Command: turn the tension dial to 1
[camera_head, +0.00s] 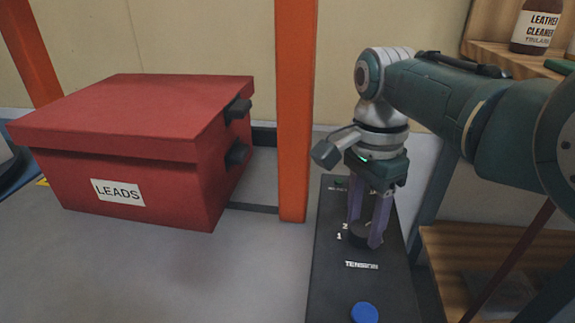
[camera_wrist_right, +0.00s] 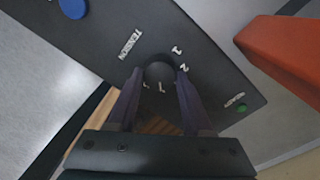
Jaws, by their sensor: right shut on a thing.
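The tension dial (camera_head: 359,235) is a dark round knob on a black panel (camera_head: 338,291), beside the white numbers 1 and 2 and above the word TENSION. My right gripper (camera_head: 367,238) points down at it with its purple fingers on either side, shut on the dial. In the right wrist view the dial (camera_wrist_right: 159,72) sits between the fingertips of the right gripper (camera_wrist_right: 160,84). The fingers hide part of the dial and its markings, and I cannot tell where it points. My left gripper is not in view.
A blue button (camera_head: 364,312) is at the panel's near end, and a green light (camera_wrist_right: 242,107) at its far end. An orange post (camera_head: 295,120) stands left of the panel. A red box labelled LEADS (camera_head: 150,178) sits further left. Wooden shelves (camera_head: 465,262) are at right.

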